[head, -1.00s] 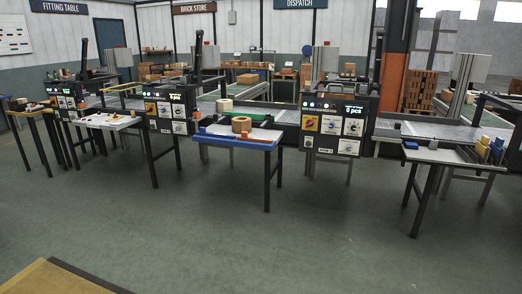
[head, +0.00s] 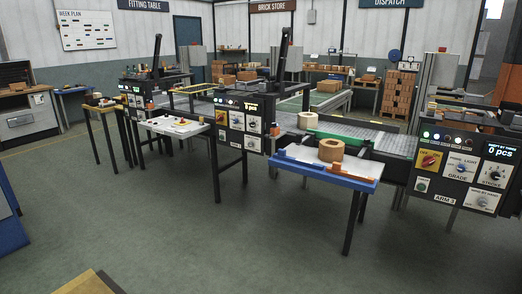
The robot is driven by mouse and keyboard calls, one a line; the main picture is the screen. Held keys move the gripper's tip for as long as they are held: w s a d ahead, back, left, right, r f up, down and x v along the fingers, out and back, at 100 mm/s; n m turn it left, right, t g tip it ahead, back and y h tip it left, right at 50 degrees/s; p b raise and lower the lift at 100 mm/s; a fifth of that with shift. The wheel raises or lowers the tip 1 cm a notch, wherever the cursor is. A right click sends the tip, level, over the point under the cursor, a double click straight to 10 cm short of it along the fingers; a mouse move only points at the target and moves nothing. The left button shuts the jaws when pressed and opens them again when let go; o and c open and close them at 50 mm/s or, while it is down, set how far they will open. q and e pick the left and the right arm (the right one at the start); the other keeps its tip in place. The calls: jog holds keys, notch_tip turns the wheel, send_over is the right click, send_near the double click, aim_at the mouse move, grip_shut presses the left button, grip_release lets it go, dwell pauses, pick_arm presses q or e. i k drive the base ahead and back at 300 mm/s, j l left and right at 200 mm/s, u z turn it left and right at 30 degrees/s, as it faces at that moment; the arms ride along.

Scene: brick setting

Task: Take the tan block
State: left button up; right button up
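A tan block (head: 331,150) with a round hole in its top stands on a blue-edged table (head: 312,174) right of the middle. An orange-brown bar (head: 341,170) lies in front of it, near the table's front edge. A pale cream round piece (head: 307,120) stands behind it to the left. Neither of my grippers is in view.
A control panel (head: 467,168) stands right of the blue-edged table and another panel (head: 240,120) to its left. A white table (head: 178,127) holds small pieces. A yellow-topped edge (head: 92,283) shows at bottom left. The green floor (head: 160,220) in front is clear.

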aim_at(331, 150)
jog(key=i+z, duration=0.2)
jog(key=i, duration=0.35)
jog(key=i+j+z, duration=0.15)
jog(key=i, duration=0.4)
jog(key=i+j+z, duration=0.2)
jog(key=i, duration=0.35)
jog(key=j, duration=0.1)
